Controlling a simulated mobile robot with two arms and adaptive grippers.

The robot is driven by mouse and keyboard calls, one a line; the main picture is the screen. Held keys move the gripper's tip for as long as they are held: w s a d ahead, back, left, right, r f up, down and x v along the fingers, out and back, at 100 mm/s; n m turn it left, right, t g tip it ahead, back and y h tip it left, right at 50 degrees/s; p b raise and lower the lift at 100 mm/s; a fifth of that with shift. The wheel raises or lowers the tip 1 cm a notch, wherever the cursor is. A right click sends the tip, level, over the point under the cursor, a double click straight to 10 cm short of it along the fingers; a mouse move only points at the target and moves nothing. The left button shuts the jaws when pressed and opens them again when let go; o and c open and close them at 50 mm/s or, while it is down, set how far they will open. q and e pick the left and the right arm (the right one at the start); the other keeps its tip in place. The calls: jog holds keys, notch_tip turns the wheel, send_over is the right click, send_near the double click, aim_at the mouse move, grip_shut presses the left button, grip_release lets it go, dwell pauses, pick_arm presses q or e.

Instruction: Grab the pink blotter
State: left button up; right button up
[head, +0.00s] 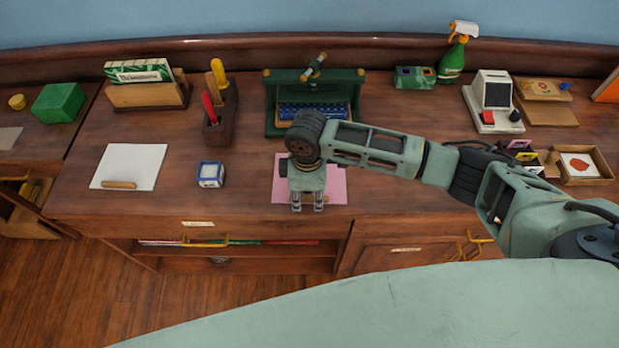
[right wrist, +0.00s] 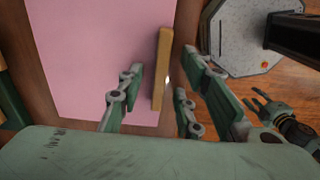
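The pink blotter (head: 335,187) is a flat pink sheet on the desk near its front edge. In the right wrist view the pink sheet (right wrist: 95,55) fills the left, with a wooden bar (right wrist: 163,60) along its edge. My right gripper (head: 308,207) points down over the blotter's front edge and hides part of it in the head view. In the right wrist view it is open (right wrist: 155,95), with its fingers apart on either side of the bar. My left gripper (right wrist: 270,108) shows small over the floor in the right wrist view, fingers apart and empty.
A white sheet (head: 130,162) with a wooden bar lies at left, and a blue-and-white box (head: 210,174) stands between the sheets. A green rack (head: 283,90) stands behind the blotter. Trays (head: 588,180) lie at right. The desk's front edge is close below the right gripper.

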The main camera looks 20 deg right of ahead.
grip_shut()
dwell(0.5)
